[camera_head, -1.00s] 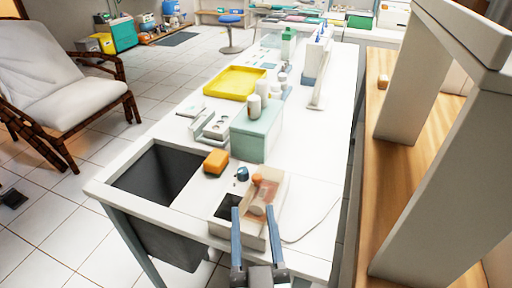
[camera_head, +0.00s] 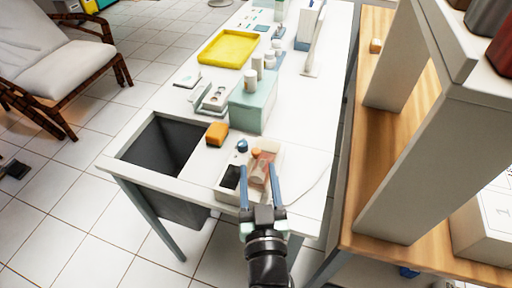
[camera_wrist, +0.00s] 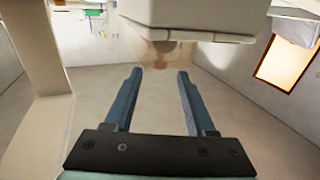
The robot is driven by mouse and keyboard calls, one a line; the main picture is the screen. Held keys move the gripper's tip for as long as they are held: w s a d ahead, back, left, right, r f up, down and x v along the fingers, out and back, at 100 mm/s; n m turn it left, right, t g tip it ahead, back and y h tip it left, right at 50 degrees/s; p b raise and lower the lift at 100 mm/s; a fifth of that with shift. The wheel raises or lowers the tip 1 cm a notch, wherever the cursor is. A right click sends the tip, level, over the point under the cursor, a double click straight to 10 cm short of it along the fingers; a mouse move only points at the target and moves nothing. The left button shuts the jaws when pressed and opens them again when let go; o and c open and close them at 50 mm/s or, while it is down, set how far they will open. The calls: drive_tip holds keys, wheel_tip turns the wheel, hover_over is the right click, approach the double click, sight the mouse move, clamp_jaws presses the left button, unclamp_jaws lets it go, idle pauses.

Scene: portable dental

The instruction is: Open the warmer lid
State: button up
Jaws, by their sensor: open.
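A small off-white open box (camera_head: 229,196) sits at the table's near end, with a dark compartment at its left and a pinkish-tan piece (camera_head: 262,165) at its right. I cannot tell for sure which thing is the warmer or where its lid is. The mint-green box (camera_head: 250,107) behind it has white cylinders on top. My gripper (camera_head: 259,168) is open, with its two blue fingers apart in front of or over the near box; contact cannot be told. In the wrist view a pale block (camera_wrist: 190,14) is above the fingers (camera_wrist: 160,74), and nothing is clearly between them.
An orange block (camera_head: 217,133) and a small dark blue item (camera_head: 242,146) lie just behind the near box. A dark open bin (camera_head: 165,145) is set into the table at left. A yellow tray (camera_head: 228,49) is farther back. A tall white frame (camera_head: 420,150) stands at right.

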sight(257, 156)
drive_tip(key=w, duration=0.6)
drive_tip(key=shift+w+a, duration=0.2)
drive_tip(key=shift+a, duration=0.1)
drive_tip(key=shift+c, duration=0.2)
clamp_jaws()
idle(1.0)
